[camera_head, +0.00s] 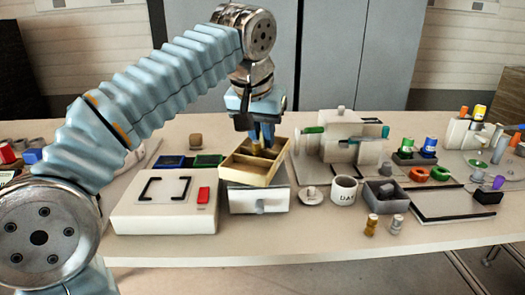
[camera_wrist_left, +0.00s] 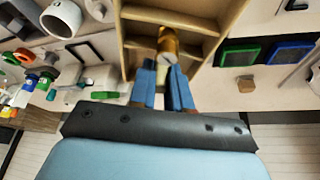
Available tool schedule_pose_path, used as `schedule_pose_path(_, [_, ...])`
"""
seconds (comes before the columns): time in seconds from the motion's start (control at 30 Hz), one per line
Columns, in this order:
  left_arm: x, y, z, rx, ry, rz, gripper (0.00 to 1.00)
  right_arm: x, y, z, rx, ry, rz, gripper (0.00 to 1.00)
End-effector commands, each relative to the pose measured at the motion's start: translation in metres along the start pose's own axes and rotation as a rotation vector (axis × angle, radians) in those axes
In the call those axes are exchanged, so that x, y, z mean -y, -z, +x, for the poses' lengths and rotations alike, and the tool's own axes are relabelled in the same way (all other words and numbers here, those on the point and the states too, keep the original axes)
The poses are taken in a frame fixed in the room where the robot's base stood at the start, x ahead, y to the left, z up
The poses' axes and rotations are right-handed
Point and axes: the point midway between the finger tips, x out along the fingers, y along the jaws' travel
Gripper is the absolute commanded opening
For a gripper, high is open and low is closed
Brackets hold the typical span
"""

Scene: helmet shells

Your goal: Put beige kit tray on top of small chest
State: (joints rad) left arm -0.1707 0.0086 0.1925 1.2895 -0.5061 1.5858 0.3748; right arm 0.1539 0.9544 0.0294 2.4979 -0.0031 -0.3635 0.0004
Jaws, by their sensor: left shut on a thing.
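The beige kit tray (camera_head: 243,173) is a shallow open box with inner dividers. In the head view it is over the small chest (camera_head: 275,200), a pale box with a knob on its front, and turned slightly against it. I cannot tell whether the tray touches the chest top. My left gripper (camera_head: 262,142) points down at the tray's far side and is shut on a beige part of it. The left wrist view shows the tray (camera_wrist_left: 203,20) with the blue fingers (camera_wrist_left: 165,88) at it, beside a brass-coloured cylinder (camera_wrist_left: 169,42) inside. My right gripper is out of view.
A white device with a red switch (camera_head: 203,195) stands close left of the chest. A white mug (camera_head: 344,191) and a grey bin (camera_head: 385,193) are to the right. Dark blue and green trays (camera_head: 207,160) lie behind left. A larger white block (camera_head: 345,140) stands behind right.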

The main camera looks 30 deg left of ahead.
Motion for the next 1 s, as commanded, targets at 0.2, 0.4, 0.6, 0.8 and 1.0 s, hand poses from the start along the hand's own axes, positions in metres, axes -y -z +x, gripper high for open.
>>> schedule_pose_path(0.2, [0.000,-0.012,0.026,0.000,0.000,0.000,0.00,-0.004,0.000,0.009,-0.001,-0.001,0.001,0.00])
schedule_pose_path(0.4, [-0.001,-0.012,0.027,-0.001,-0.001,0.000,0.00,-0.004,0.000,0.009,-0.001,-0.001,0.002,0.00])
schedule_pose_path(0.6, [-0.001,-0.013,0.031,-0.001,-0.001,0.000,0.00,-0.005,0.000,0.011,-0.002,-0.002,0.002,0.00])
schedule_pose_path(0.8, [-0.001,-0.013,0.030,-0.001,-0.001,0.000,0.43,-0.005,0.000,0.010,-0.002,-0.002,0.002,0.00])
schedule_pose_path(1.0, [-0.001,-0.013,0.029,0.000,-0.001,0.000,0.43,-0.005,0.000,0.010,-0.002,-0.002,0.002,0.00])
